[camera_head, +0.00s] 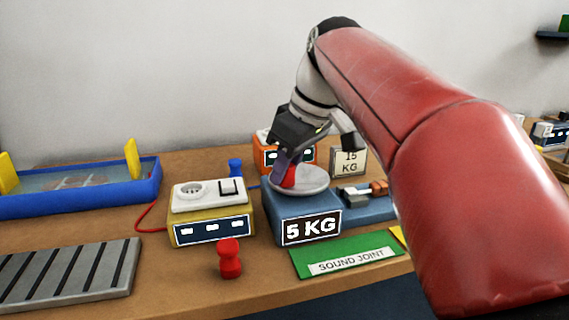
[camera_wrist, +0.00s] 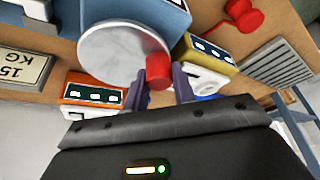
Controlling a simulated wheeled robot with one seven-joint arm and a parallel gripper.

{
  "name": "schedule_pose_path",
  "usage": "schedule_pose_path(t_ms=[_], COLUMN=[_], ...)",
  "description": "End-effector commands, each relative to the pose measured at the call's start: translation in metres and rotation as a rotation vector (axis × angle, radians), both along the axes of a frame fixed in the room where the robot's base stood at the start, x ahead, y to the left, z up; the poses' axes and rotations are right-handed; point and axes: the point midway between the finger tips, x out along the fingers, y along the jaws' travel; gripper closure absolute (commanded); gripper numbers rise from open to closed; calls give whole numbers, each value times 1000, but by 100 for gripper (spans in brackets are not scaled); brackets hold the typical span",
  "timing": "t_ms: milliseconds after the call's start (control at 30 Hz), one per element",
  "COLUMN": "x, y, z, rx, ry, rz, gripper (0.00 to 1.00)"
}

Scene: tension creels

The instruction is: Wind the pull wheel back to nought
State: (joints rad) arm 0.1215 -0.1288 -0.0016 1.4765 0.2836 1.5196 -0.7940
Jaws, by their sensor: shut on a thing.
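The pull wheel (camera_head: 300,180) is a pale grey disc lying flat on top of the blue unit (camera_head: 345,213) with the "5 KG" display (camera_head: 312,228). In the wrist view the wheel (camera_wrist: 120,50) shows with a red knob (camera_wrist: 156,70) near its rim. My gripper (camera_head: 286,175) reaches down over the wheel's back left side. In the wrist view my gripper (camera_wrist: 160,88) has its two purple-grey fingers either side of the knob, shut on it. The knob is partly hidden by a finger in the head view.
A yellow unit (camera_head: 212,212) with a blank-dashed display stands left, an orange unit (camera_head: 268,140) behind. A "15 KG" plate (camera_head: 348,161) stands behind right. A red peg-like piece (camera_head: 229,258) and green "SOUND JOINT" mat (camera_head: 345,254) lie in front. A slatted grey plate (camera_head: 70,280) lies front left.

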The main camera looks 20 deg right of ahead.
Motion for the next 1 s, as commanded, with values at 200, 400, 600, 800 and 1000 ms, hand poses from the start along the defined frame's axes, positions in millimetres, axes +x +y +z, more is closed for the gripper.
schedule_pose_path(t_ms=[200, 400, 600, 800, 1000], x=[0, -1, 0, 0, -4], y=[0, 0, 0, 0, -4], z=[-1, -1, -1, 0, 14], rx=[-1, -1, -1, 0, -1], ry=[5, 4, 3, 1, -2], rz=[7, 6, 5, 4, 4], gripper=[97, 97, 52, 52, 52])
